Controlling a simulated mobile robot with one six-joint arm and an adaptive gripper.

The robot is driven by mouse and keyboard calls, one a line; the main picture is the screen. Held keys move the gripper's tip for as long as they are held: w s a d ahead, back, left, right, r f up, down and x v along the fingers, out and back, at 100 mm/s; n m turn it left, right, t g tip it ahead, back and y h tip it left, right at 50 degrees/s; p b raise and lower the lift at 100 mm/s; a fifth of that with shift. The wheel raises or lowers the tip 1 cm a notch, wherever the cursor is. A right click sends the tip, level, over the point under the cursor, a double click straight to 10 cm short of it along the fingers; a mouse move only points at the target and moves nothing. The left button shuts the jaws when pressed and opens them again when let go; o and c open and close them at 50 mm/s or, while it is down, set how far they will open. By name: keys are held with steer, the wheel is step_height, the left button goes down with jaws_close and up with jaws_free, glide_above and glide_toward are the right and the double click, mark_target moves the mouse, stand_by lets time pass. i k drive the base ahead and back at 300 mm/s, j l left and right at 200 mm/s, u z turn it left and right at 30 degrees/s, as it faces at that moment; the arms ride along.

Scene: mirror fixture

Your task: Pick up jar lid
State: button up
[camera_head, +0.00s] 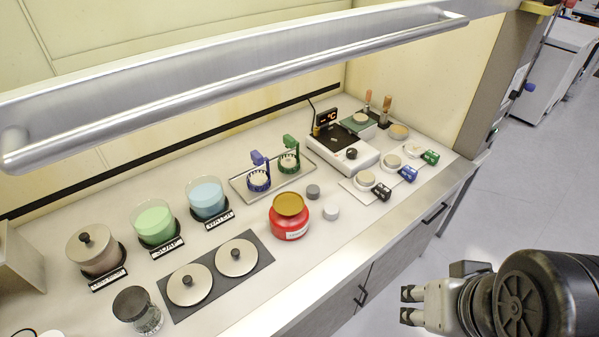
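A red jar (289,228) with a white label stands upright near the front of the counter, right of centre. A round gold-brown jar lid (289,204) sits on top of it. My gripper (407,304) is at the lower right, in front of the counter and well apart from the jar. Its two dark fingertips are apart, with nothing between them.
Two knobbed steel lids (189,285) lie on a dark mat (262,241). Labelled containers (156,222) stand behind. A grey cap (313,191) and white cap (331,212) lie beside the jar. A silver handle bar (240,80) crosses above the counter.

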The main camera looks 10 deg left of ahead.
mark_target(235, 258)
steer(key=u, duration=1.4)
